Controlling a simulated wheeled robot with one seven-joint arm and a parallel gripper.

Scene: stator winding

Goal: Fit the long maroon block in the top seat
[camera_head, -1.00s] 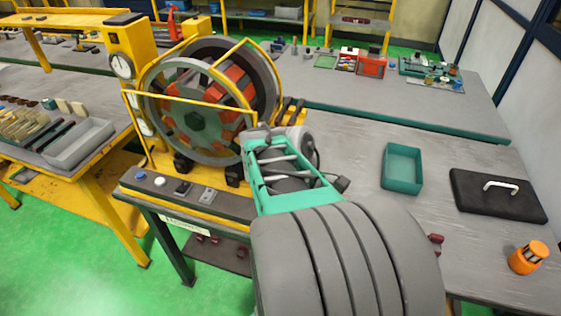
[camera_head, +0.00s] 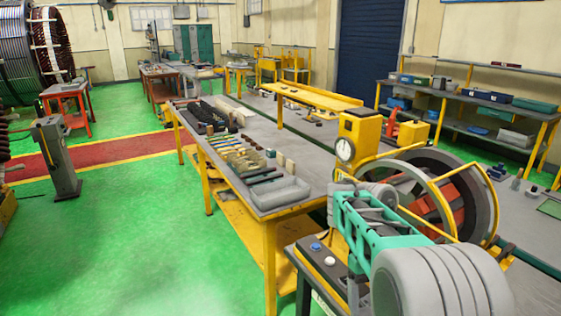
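The stator ring (camera_head: 480,180) stands in its yellow frame at the right, partly cut off by my arm. Orange-red pieces (camera_head: 440,212) show inside it; its top seat cannot be made out. Long dark blocks (camera_head: 264,177) lie among rows of parts on the long table at the centre; at this size I cannot tell which is the long maroon one. My grey and teal arm reaches up from the bottom right in front of the stator. My gripper's fingers do not show, so I cannot see whether they hold anything.
A grey tray (camera_head: 282,194) sits at the near end of the long grey table (camera_head: 262,132). Pale blocks and black curved parts lie farther along it. A yellow post with a dial (camera_head: 345,150) stands beside the stator. Green floor (camera_head: 150,240) at the left is open.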

